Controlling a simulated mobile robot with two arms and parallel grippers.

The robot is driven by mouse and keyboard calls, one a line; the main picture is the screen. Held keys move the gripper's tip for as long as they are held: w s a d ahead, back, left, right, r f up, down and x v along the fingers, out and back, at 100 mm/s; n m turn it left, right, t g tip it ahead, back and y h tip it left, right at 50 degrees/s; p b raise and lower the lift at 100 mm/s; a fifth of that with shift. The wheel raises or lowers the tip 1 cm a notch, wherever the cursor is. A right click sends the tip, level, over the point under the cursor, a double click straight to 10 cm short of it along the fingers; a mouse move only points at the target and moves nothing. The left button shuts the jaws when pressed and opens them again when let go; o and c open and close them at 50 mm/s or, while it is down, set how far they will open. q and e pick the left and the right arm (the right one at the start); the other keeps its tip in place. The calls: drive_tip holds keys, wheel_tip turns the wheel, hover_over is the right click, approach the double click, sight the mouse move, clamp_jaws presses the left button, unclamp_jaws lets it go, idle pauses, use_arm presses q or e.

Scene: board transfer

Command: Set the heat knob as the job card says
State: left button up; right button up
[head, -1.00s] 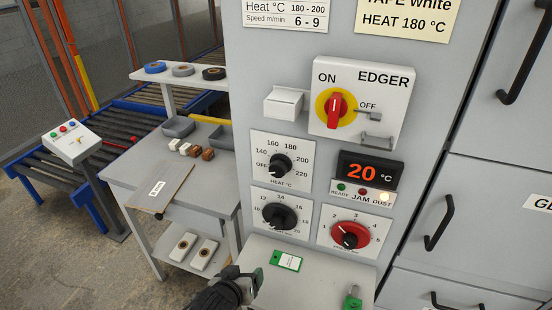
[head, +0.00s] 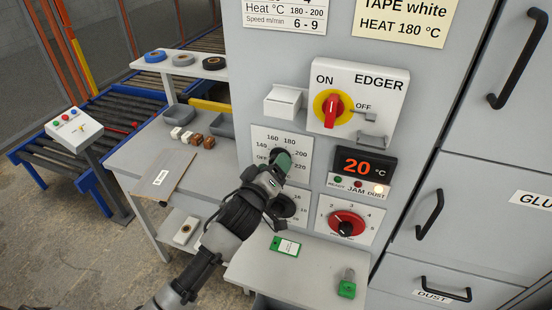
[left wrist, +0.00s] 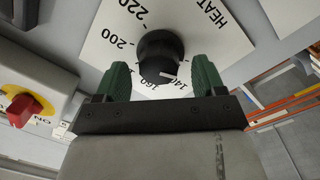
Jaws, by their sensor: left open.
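The heat knob (left wrist: 160,52) is black with a white pointer mark. In the left wrist view the mark lies on the side near 140; the OFF label is hidden. My left gripper (head: 283,161) is open, its green fingertips at the heat dial (head: 302,142). In the left wrist view the fingers (left wrist: 162,80) stand either side of the knob with visible gaps. In the head view the gripper hides most of the knob. The job card (head: 402,20) reads tape white, heat 180 °C. The display (head: 364,166) reads 20 °C. My right gripper is out of view.
The red main switch (head: 333,110) is above right of the heat dial. A black knob (head: 284,206) below is partly behind my gripper. A red pressure knob (head: 346,224) is lower right. A green tag (head: 285,246) and green-based padlock (head: 347,285) lie on the ledge.

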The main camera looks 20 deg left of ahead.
use_arm(q)
drive_tip(key=shift+w+d, duration=0.15)
drive_tip(key=shift+w, duration=0.8)
drive_tip(key=c, duration=0.8)
drive_tip(key=shift+s+r, duration=0.1)
drive_tip(key=shift+s, duration=0.05)
drive_tip(key=shift+c, duration=0.7)
